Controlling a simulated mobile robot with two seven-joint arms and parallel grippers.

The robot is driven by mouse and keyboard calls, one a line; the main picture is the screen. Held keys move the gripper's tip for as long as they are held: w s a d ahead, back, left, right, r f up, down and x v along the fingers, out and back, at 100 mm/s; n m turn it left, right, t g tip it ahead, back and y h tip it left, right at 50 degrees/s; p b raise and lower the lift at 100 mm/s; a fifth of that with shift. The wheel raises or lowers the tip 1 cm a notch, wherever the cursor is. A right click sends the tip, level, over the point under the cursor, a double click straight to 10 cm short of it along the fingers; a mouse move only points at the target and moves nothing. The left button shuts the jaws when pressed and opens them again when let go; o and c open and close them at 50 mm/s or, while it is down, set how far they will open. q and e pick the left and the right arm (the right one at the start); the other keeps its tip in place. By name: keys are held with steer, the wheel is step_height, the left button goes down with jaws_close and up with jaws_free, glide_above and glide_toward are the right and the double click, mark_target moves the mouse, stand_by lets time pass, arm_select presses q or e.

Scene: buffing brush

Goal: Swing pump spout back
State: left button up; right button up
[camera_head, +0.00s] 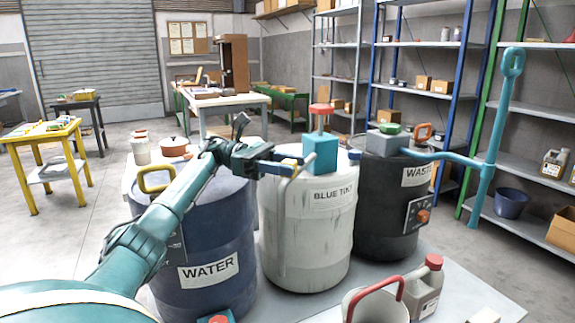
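The white drum (306,235) labelled BLUE TINT stands between the dark blue WATER drum (205,235) and the black WASTE drum (388,200). A pump with a teal block body (320,153) and a red knob sits on the white drum. A thin pale spout (281,205) bends down along that drum's left front side. My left gripper (291,164) reaches in from the left, its fingers at the spout's upper end, left of the pump body. The fingers are small and overlap the spout, so I cannot tell whether they grip it. My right gripper is not in view.
A grey block with a green cap (390,128) sits on the WASTE drum. A teal bar (484,180) with a ring top stands at the right. A white bucket (374,305) with a red handle and a jug (424,287) stand in front. Shelves are behind.

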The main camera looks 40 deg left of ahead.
arm_select(q)
steer(key=shift+o, duration=0.4)
step_height(320, 180, up, 10)
steer(key=shift+p, duration=0.65)
